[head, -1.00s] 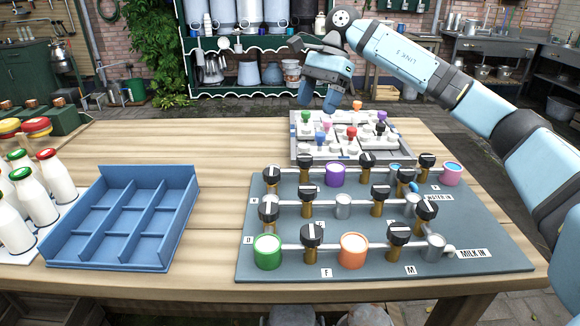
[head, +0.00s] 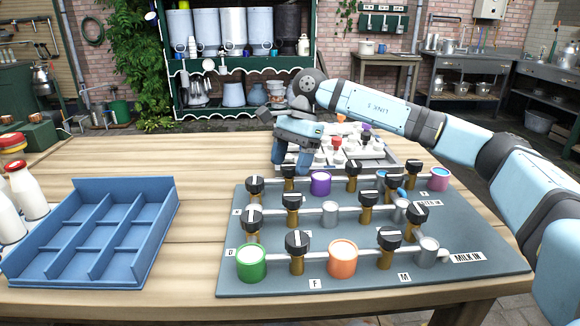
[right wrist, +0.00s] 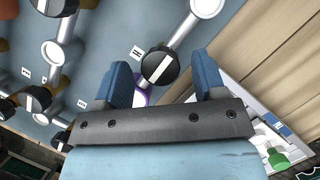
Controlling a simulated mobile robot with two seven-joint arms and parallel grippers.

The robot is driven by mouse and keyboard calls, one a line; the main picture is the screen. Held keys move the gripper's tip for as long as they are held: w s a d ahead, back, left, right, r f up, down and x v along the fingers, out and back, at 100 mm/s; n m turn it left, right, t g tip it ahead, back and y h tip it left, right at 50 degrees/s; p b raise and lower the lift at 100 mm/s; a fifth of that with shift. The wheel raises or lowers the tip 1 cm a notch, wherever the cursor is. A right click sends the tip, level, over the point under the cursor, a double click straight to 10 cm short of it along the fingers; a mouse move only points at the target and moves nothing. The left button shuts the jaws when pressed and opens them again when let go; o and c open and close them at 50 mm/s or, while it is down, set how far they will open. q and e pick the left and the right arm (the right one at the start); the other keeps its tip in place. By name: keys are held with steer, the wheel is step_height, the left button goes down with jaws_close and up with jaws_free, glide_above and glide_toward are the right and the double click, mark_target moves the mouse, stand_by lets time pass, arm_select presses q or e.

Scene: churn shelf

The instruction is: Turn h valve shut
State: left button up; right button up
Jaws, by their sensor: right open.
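A valve with a black round knob and a white stripe shows in the right wrist view (right wrist: 158,66), between and beyond my right gripper's fingers; its stripe runs roughly along the pipe. In the head view my right gripper (head: 292,160) hangs open, blue fingers down, over the back edge of the grey valve board (head: 470,235). Just in front of it is a back-row knob (head: 289,171), left of the purple cup (head: 320,184). I see no contact with any knob. I cannot read a label h for certain. My left gripper is out of view.
Several other black-knobbed valves and green (head: 251,263), orange (head: 342,259) and pink (head: 439,179) cups stand close together on the board. A tray of coloured-top pieces (head: 385,162) lies behind it. A blue divided crate (head: 150,215) stands left, with clear table between.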

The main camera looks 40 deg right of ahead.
steer(key=shift+a+f, duration=0.1)
steer(key=shift+f, duration=0.15)
steer(key=c, duration=0.9)
